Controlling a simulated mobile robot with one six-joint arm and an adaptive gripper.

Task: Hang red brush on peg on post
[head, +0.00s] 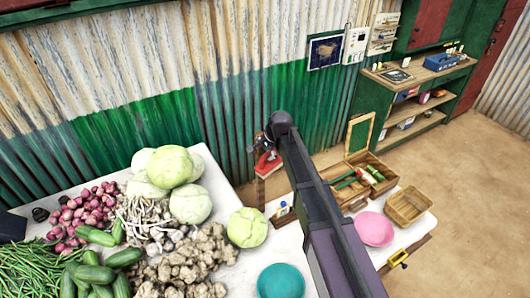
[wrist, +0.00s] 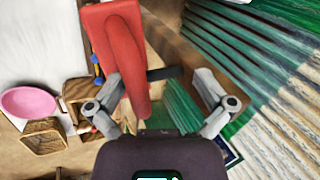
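The red brush (wrist: 125,50) fills the upper middle of the wrist view, its broad part at the top and its narrow part reaching down between my fingers. My gripper (wrist: 158,88) is open. Its left finger is close beside the brush; its right finger stands clear across a gap. A dark peg (wrist: 166,73) meets the brush's right side; I cannot tell whether it passes through the brush. The brown post (wrist: 172,38) is behind the peg. In the head view, my gripper (head: 264,146) is by the red brush (head: 267,164), above the table's back edge, and partly hides it.
The white table (head: 285,240) holds cabbages (head: 172,167), other vegetables, a teal bowl (head: 281,281), a pink bowl (head: 374,229), a wicker basket (head: 408,205) and a wooden crate (head: 385,180). The corrugated wall (head: 225,125) stands close behind the post. Bare floor lies to the right.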

